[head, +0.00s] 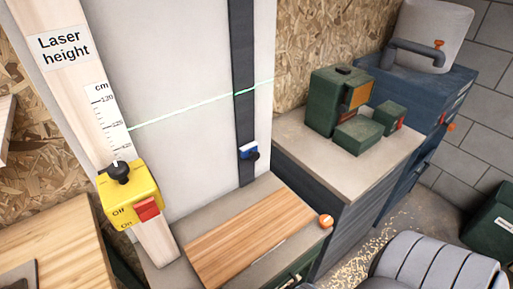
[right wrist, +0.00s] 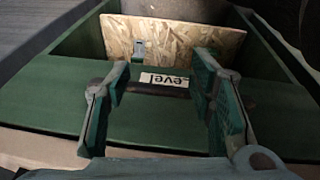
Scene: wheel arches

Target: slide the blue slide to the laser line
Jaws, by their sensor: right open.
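The blue slide (head: 249,152), with a dark knob, sits low on a black vertical rail (head: 243,60) fixed to a pale panel. The green laser line (head: 190,107) crosses the panel and the rail, rising slightly to the right. It lies clearly above the slide. Neither gripper shows in the head view. In the right wrist view my right gripper (right wrist: 162,68) is open. Its two fingers stand either side of a dark handle bar (right wrist: 145,90) and a white label reading "evel", part of it hidden. I cannot tell whether they touch the bar.
A yellow box (head: 133,196) with a black knob and red Off/On switch sits on the scaled post at left. Green boxes (head: 358,135) stand right. A green drawer (right wrist: 60,90) shows in the wrist view.

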